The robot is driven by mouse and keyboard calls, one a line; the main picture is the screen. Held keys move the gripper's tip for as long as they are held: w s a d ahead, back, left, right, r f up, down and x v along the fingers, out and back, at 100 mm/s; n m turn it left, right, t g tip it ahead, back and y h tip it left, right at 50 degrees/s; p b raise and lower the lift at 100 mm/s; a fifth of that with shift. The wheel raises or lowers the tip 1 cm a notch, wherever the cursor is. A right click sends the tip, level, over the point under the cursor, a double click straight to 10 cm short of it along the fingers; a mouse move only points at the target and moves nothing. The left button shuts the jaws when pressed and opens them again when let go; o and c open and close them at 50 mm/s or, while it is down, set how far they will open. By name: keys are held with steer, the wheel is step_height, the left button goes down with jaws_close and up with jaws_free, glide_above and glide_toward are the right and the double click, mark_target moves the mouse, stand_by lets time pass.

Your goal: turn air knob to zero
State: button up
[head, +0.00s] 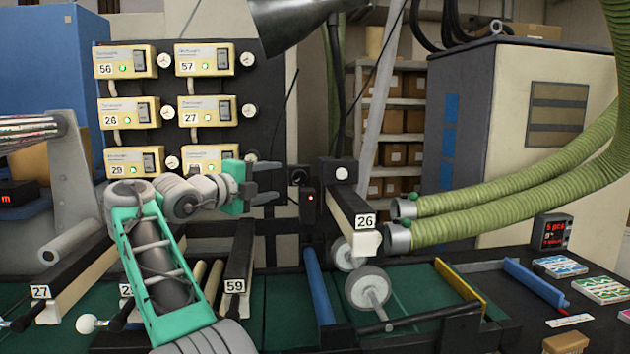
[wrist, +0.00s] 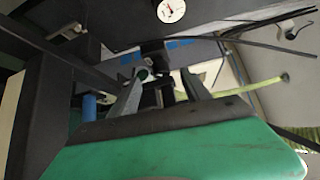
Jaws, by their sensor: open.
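My gripper (head: 276,184), with a green body and grey fingers, is open and points right at the middle of the head view. A black round part (head: 298,176), possibly the air knob, lies just right of the fingertips; I cannot tell its setting. In the wrist view my gripper (wrist: 162,82) shows its two fingers apart, with a dark part (wrist: 152,57) beyond them. Contact cannot be made out. A round white gauge with a red needle (wrist: 171,10) is at the top of the wrist view.
Yellow controllers (head: 125,62) with dials hang on a dark panel behind my arm. A small black box with a red light (head: 309,206) is close right of my gripper. A roller arm labelled 26 (head: 356,214) and green hoses (head: 480,219) stand further right.

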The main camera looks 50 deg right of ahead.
mark_target(297, 178)
steer(key=shift+m+g, duration=0.3)
steer(key=d, duration=0.2)
steer(key=d+p, duration=0.1)
steer(key=d, duration=0.2)
steer(key=d+p, duration=0.1)
steer(key=d, duration=0.1)
steer(key=shift+s+d+f, duration=0.25)
steer(key=shift+s+d, duration=0.05)
steer(key=shift+d, duration=0.1)
steer(key=shift+w+d+f, duration=0.1)
steer(key=shift+d, duration=0.2)
jaws_close()
